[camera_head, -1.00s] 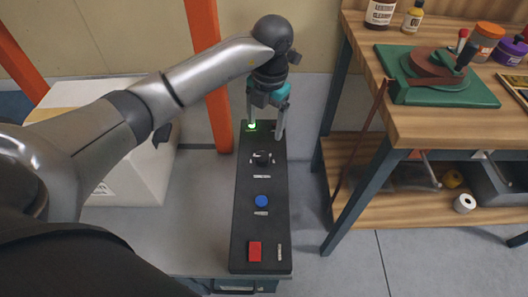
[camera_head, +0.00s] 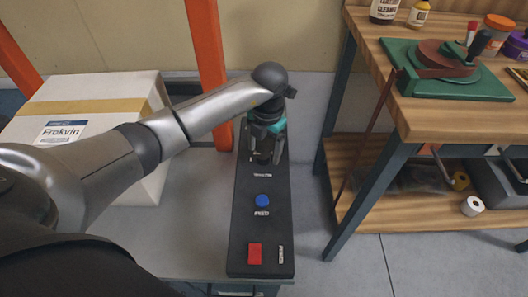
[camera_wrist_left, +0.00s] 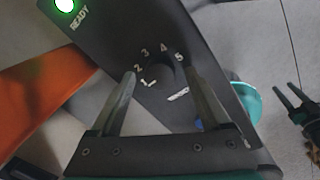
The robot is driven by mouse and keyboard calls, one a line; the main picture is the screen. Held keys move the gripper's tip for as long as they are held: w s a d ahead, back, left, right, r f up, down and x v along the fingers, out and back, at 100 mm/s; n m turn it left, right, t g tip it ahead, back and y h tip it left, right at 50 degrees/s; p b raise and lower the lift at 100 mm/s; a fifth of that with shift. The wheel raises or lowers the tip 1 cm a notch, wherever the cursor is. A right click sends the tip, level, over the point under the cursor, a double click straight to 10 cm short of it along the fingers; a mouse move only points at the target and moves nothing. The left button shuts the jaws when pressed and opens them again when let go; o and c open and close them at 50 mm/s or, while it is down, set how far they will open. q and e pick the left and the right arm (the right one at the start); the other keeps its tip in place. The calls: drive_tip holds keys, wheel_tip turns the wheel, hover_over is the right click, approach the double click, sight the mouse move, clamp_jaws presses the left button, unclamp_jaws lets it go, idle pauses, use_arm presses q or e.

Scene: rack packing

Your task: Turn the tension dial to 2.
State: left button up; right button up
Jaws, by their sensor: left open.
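The black tension dial (camera_wrist_left: 160,73) sits on the dark control panel (camera_wrist_left: 100,45), with white numbers from 1 to 5 around it. A white mark shows near the 1, but I cannot tell clearly where the dial points. My left gripper (camera_head: 264,158) is above the panel's far part and hides the dial in the head view. In the left wrist view its two fingers are open, one on each side of the dial; I cannot tell whether they touch it. A dark and teal gripper, apparently my right one (camera_wrist_left: 292,100), shows at that view's right edge.
A lit green ready light (camera_wrist_left: 65,5) is beyond the dial. A blue feed button (camera_head: 262,201) and a red button (camera_head: 254,253) are on the nearer panel. A white box (camera_head: 75,125) stands left, an orange post (camera_head: 207,70) behind, and a wooden workbench (camera_head: 435,115) right.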

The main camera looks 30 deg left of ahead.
use_arm(q)
drive_tip(key=shift+f, duration=0.45)
use_arm(e)
drive_tip(key=shift+w+a+r, duration=0.15)
drive_tip(key=shift+r, duration=0.15)
use_arm(q)
drive_tip(key=shift+c, duration=0.2)
clamp_jaws()
